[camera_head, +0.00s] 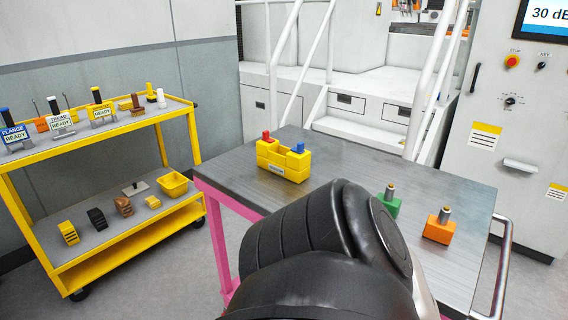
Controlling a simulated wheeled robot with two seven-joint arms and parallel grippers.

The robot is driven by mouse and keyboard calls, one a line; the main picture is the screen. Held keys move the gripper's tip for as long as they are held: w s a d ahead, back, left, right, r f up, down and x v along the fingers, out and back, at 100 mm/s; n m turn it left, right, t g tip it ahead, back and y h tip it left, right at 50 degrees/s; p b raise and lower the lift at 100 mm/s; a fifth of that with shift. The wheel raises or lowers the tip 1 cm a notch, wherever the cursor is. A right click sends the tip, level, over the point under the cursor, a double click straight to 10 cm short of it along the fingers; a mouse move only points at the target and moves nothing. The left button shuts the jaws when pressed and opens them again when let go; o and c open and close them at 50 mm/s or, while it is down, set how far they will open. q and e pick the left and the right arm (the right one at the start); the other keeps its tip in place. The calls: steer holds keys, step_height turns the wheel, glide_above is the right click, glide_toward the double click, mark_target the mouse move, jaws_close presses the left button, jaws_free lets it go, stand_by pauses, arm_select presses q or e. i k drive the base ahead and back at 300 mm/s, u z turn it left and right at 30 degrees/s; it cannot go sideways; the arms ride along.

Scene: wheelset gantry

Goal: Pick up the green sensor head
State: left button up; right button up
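The green sensor head (389,206) is a green block with a short metal pin with a dark tip on top. It stands on the right part of the grey table top (385,163). My black arm link fills the bottom middle of the head view and hides the block's lower left part. Neither gripper shows in the head view, so I cannot tell where either one is relative to the green sensor head.
An orange block (438,230) with a similar pin stands right of the green one. A yellow holder (284,172) with red and blue pieces sits further back left. A yellow cart (130,256) stands left. The table's back middle is clear.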

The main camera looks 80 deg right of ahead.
mark_target(393, 204)
steer(key=k, duration=0.8)
steer(key=z, duration=0.85)
